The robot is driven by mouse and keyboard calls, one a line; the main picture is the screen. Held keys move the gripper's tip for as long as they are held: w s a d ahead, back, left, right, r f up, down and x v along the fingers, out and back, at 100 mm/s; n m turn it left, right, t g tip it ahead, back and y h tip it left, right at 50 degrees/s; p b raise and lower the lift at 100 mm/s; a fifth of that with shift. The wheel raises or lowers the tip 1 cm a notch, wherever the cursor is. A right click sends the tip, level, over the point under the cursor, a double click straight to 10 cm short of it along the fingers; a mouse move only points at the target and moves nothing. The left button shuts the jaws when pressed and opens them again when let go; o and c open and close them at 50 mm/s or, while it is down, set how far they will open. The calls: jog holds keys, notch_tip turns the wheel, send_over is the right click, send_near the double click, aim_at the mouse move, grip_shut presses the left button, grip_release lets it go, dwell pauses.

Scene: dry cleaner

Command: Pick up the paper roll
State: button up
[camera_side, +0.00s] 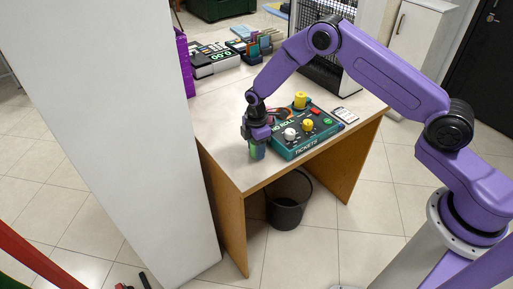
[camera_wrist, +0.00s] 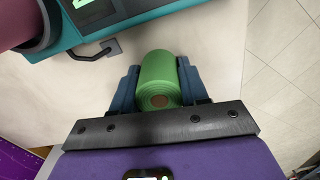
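The paper roll (camera_wrist: 160,75) is green with a brown core in the end facing the wrist camera. It sits between the two blue-grey fingers of my gripper (camera_wrist: 159,82), which lie against both its sides with no clear gap. In the side view my gripper (camera_side: 256,138) points down near the front left edge of the table, and the green roll (camera_side: 258,152) shows at its fingertips. I cannot tell whether the roll touches the table top.
A teal ticket machine (camera_side: 318,141) reading "NO ROLL" stands just right of my gripper, with yellow and white knobs. The table (camera_side: 222,150) has bare room behind and left. A white column (camera_side: 120,120) rises at left. A dark bin (camera_side: 287,203) stands below.

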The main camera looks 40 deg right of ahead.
jog(key=c, duration=0.3)
jog(key=shift+c, duration=0.2)
jog(key=shift+r, duration=0.1)
